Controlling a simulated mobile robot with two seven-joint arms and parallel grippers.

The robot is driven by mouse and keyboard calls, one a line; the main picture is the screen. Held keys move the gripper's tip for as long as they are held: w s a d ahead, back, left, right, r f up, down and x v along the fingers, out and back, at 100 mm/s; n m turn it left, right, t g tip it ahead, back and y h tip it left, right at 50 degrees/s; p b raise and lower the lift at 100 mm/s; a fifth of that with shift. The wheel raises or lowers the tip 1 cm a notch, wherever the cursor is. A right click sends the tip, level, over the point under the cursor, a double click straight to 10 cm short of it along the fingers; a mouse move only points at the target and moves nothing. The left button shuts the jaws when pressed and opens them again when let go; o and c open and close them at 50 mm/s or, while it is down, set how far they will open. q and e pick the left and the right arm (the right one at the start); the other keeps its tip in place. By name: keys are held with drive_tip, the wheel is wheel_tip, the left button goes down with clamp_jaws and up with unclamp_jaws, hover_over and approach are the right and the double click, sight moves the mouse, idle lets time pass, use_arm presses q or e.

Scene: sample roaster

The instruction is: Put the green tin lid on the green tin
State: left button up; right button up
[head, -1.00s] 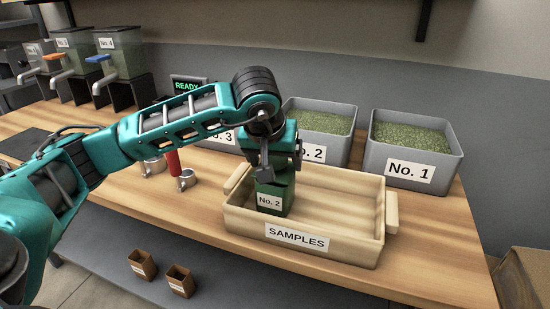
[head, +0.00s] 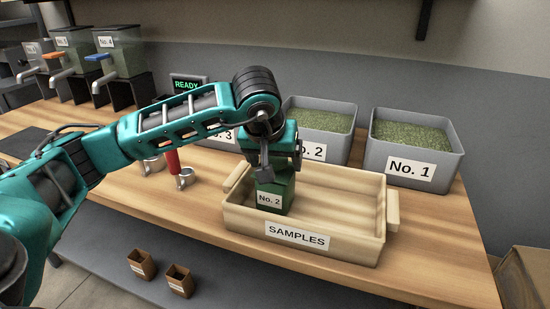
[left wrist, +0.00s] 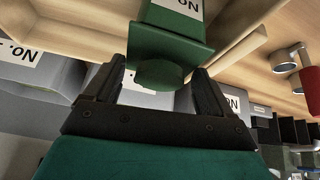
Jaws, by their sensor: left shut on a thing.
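The green tin (head: 269,200), labelled No. 2, stands upright in the left front part of the wooden SAMPLES tray (head: 335,255). The green tin lid (head: 277,181) is over the tin's top, partly hidden by my left gripper (head: 266,170). In the left wrist view the lid (left wrist: 170,45) lies against the tin (left wrist: 178,12), with no clear gap visible. Its round knob (left wrist: 163,75) is between the fingers of my left gripper (left wrist: 160,78), which points down and is shut on the lid. Whether the lid is fully seated cannot be told. My right gripper is not in view.
Grey bins No. 2 (head: 318,122) and No. 1 (head: 412,150) stand behind the tray. A red-handled tool (head: 173,163) lies left of the tray. Two small brown containers (head: 180,281) are below the bench. The tray's right part is empty.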

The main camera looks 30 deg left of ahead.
use_arm(q)
drive_tip(key=shift+f, duration=0.15)
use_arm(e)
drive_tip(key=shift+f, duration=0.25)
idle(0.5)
use_arm(q)
drive_tip(key=o, duration=1)
drive_tip(key=shift+c, duration=0.2)
drive_tip(key=v, duration=0.4)
drive_tip(key=shift+w, duration=0.15)
drive_tip(key=p+v, duration=0.1)
drive_tip(key=v, duration=0.8)
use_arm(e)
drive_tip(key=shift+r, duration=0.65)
